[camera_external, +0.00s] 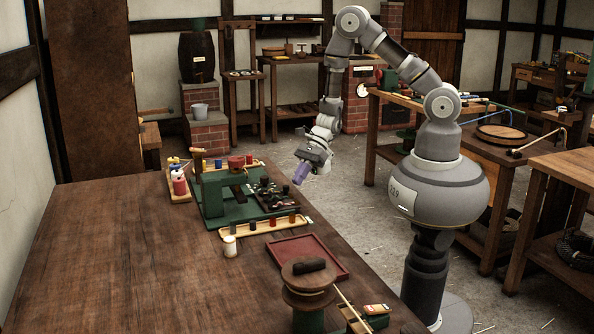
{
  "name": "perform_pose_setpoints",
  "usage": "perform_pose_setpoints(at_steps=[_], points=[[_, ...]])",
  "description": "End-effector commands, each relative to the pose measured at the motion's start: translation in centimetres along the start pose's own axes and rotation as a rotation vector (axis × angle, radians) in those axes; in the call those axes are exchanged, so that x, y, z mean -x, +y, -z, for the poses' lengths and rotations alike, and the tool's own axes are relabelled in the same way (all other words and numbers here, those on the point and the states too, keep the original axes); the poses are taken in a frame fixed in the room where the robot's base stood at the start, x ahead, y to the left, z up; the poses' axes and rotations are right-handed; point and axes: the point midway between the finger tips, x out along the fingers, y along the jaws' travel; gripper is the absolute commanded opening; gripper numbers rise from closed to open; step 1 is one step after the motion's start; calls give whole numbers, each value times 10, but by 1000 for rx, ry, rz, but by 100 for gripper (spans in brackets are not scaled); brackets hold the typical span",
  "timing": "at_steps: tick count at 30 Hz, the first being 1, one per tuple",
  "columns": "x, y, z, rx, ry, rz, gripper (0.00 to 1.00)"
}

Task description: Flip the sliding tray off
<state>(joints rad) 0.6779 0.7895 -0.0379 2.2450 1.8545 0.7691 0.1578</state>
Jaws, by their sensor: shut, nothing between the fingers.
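I cannot tell which of these is the sliding tray, and no switch is clear at this size. My gripper (301,173), with purple fingers, is shut and empty. It hangs in the air, up and right of the green machine, apart from it.
A narrow tray of coloured spools (265,226), a small white jar (230,246) and a large wooden spool (308,284) stand on the table. Bottles (179,182) stand at its far end. The table's left and near parts are bare. Benches stand behind my arm.

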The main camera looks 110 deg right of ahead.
Motion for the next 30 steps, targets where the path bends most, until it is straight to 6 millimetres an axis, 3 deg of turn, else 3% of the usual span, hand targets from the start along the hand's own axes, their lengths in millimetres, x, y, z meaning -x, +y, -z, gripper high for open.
perform_pose_setpoints(at_steps=[7, 20, 30], points=[[-16, 0, -17, 0, -1, 0, 0], [-19, -2, -21, 1, 0, 1, 0], [-65, -35, -68, 3, -1, 0, 0]])
